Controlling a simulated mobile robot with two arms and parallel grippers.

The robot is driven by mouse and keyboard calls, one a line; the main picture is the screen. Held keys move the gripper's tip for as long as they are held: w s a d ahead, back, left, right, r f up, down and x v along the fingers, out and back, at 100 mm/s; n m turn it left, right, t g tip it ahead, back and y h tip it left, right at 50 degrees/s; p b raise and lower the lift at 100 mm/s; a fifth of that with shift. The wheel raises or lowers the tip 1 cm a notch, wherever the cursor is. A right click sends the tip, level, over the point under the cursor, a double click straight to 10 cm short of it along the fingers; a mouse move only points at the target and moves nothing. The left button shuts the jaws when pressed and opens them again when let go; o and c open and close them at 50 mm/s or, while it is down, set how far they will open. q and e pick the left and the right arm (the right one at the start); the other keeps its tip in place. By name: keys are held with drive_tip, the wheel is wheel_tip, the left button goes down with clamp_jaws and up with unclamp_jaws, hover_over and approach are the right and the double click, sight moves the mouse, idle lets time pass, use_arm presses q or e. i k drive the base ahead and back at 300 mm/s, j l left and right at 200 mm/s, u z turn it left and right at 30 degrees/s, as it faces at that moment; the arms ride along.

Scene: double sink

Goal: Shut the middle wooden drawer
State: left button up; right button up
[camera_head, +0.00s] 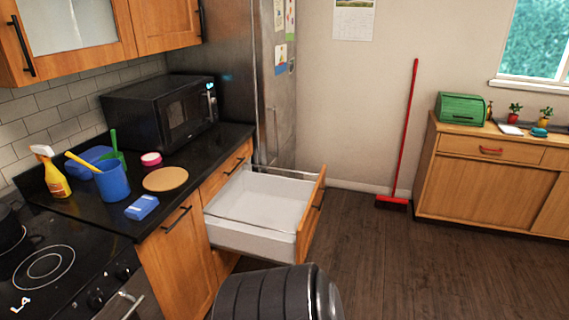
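The middle wooden drawer is pulled far out of the counter cabinet on the left, with its white inside (262,200) facing up and empty as far as I see. The drawer sits below a shut top drawer (222,180). A dark ribbed part of my own body stands at the bottom middle, just in front of the drawer's near side. Neither of my grippers shows in this view.
The black counter above holds a microwave (165,112), a blue mug (112,181), a spray bottle (50,172) and a round board (166,179). A red broom (407,130) leans on the back wall. The dark floor (400,265) right of the drawer is clear.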

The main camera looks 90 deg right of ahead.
sight(271, 218)
drive_tip(key=z, duration=0.45)
drive_tip(key=k+z, duration=0.1)
drive_tip(key=z, duration=0.3)
drive_tip(key=l+z, duration=0.1)
drive_tip(key=z, duration=0.35)
drive_tip(key=l+z, duration=0.1)
drive_tip(key=z, duration=0.3)
drive_tip(key=k, duration=0.05)
